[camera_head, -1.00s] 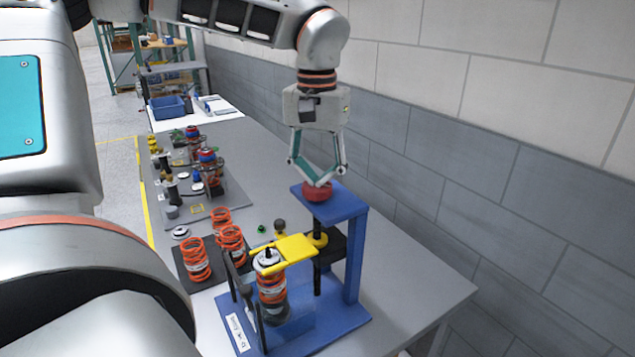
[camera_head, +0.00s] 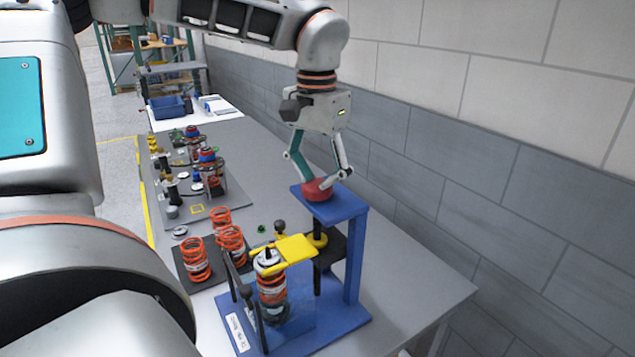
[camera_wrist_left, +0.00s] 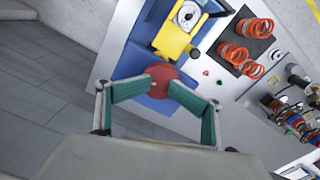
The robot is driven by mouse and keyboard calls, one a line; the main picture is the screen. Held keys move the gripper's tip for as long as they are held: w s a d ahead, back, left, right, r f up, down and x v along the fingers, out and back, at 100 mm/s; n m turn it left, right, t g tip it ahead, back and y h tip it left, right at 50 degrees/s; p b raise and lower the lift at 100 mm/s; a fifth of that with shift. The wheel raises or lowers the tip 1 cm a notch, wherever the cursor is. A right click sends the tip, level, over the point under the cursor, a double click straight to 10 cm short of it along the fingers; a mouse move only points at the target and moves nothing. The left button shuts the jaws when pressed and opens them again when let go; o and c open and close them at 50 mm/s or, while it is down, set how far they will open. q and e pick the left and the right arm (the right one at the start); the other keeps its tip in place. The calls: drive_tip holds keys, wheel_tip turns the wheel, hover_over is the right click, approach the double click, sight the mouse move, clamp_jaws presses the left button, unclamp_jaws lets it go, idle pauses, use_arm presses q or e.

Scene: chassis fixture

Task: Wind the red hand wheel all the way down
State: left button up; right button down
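The red hand wheel (camera_head: 318,190) sits on the top plate of the blue press frame (camera_head: 354,258). It also shows in the left wrist view (camera_wrist_left: 161,80). My left gripper (camera_head: 325,182) points down at the wheel from above, its fingers on either side of the rim and shut on it. A yellow press arm (camera_head: 293,248) reaches out from the frame's dark screw post, over a strut with an orange spring (camera_head: 271,286). The strut stands upright in the fixture behind a clear guard. My right gripper is not in view.
Several loose orange springs (camera_head: 196,258) stand on a dark mat left of the fixture. A grey board with small parts (camera_head: 226,196) and a blue bin (camera_head: 168,107) lie farther back. A block wall (camera_head: 450,170) runs close along the right side.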

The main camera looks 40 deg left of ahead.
use_arm(q)
drive_tip(key=n, duration=0.4)
drive_tip(key=shift+n, duration=0.3)
drive_tip(key=n, duration=0.4)
drive_tip(key=shift+n, duration=0.4)
drive_tip(key=c, duration=1.3)
drive_tip(key=shift+s, duration=0.1)
drive_tip(key=shift+f, duration=0.1)
